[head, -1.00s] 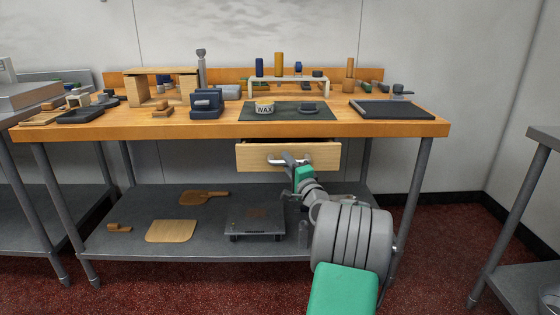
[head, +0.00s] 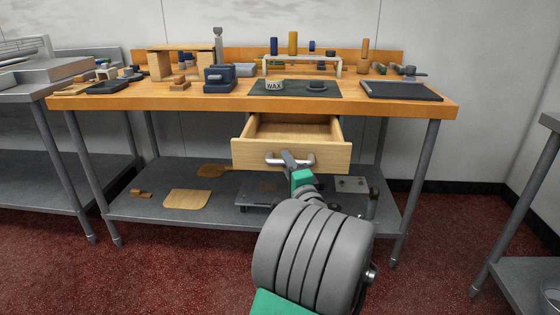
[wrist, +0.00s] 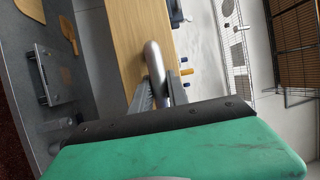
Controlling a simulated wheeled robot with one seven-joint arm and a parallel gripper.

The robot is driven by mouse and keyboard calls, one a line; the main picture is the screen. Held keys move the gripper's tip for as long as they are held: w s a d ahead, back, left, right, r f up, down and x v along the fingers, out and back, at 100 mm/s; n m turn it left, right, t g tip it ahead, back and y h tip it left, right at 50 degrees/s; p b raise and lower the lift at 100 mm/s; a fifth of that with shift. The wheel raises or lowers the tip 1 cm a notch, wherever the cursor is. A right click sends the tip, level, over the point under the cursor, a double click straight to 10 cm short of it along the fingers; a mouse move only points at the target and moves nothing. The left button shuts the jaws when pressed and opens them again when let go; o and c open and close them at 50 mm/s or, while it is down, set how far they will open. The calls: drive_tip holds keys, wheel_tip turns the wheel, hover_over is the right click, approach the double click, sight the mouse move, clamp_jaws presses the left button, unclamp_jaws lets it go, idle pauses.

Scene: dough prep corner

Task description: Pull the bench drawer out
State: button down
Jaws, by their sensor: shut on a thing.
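The bench drawer (head: 245,153) has a pale wood front and a silver bar handle (head: 273,159). It stands well out from under the bench top, and its inside shows bare wood, with no contents in sight. My gripper (head: 289,160) is shut on the handle, right of the handle's middle. In the wrist view the handle (wrist: 153,62) runs between the fingers of my gripper (wrist: 157,88), against the drawer front (wrist: 122,40). The lower part of the fingers is hidden by my green wrist housing.
The orange wooden bench top (head: 180,101) carries a wax tin (head: 274,86) on a dark mat (head: 325,92), a dark tray (head: 400,91) and small blocks. The lower shelf (head: 150,207) holds boards and a flat scale. Red floor is open in front.

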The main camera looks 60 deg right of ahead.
drive_tip(key=c, duration=1.6)
unclamp_jaws()
drive_tip(key=shift+o, duration=0.2)
drive_tip(key=v, duration=0.7)
drive_tip(key=shift+s+a+p, duration=0.3)
